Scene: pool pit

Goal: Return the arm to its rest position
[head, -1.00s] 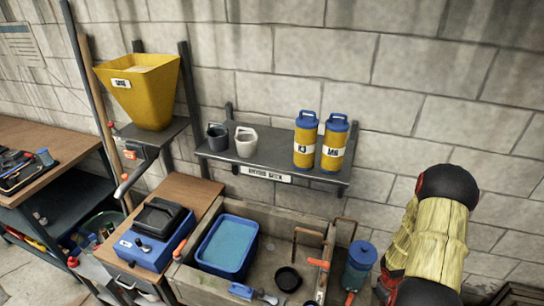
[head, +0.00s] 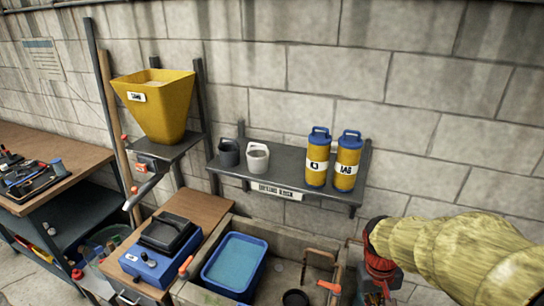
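My arm (head: 455,250), in a pale yellow sleeve, comes in from the lower right edge in the head view. It ends in a red and black joint (head: 378,262) in front of the wall, to the right of the basin. I cannot make out my gripper or its fingers in this view, so what it holds, if anything, is not shown.
A wall shelf (head: 285,175) holds two yellow canisters (head: 318,165), a dark cup and a white cup. A yellow hopper (head: 160,105) stands left. Below are a stone basin (head: 285,275) with a blue tub (head: 235,262), and a blue scale (head: 160,255). The wall above the shelf is clear.

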